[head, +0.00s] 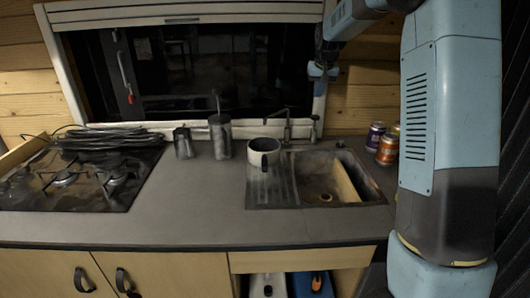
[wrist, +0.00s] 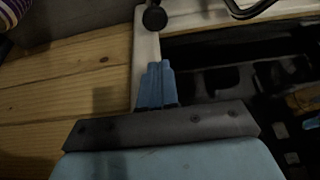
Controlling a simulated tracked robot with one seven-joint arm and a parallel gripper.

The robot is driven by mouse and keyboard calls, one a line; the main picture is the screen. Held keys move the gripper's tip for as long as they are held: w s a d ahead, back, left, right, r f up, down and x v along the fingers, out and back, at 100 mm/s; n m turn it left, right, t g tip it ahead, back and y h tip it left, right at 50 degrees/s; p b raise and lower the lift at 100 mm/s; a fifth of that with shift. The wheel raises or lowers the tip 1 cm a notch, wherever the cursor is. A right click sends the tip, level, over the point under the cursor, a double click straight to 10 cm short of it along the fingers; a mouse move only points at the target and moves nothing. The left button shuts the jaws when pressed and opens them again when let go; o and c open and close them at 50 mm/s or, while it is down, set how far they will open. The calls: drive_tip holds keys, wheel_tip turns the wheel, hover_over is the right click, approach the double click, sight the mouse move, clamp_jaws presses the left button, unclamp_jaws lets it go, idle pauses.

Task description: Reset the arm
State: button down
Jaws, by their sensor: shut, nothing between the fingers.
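My arm rises at the right of the head view and reaches over toward the window. My gripper (head: 319,72) is small in that view, held in the air in front of the window's right edge, above the sink. In the wrist view its blue fingers (wrist: 158,68) are together and shut, with nothing between them. The fingers point along the pale window frame (wrist: 145,45), apart from the worktop. Part of the arm is cut off by the top of the head view.
Below are a sink (head: 370,188) with a tap (head: 287,128), a white mug (head: 264,152) on the drainer, two dark canisters (head: 220,137), several cans (head: 388,149), and a hob (head: 70,185) with a coiled cable (head: 105,139). The worktop's middle (head: 190,205) is clear.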

drive_tip(key=s+r, duration=0.5)
drive_tip(key=s, duration=0.8)
drive_tip(key=s+r, duration=0.4)
drive_tip(key=s, duration=0.8)
drive_tip(key=s+f, duration=0.2)
drive_tip(key=s, duration=0.9)
drive_tip(key=s+f+t, duration=0.1)
drive_tip(key=s+f, duration=0.2)
drive_tip(key=s, duration=0.9)
drive_tip(key=shift+s+d+f, duration=0.25)
drive_tip(key=shift+d+f, duration=0.05)
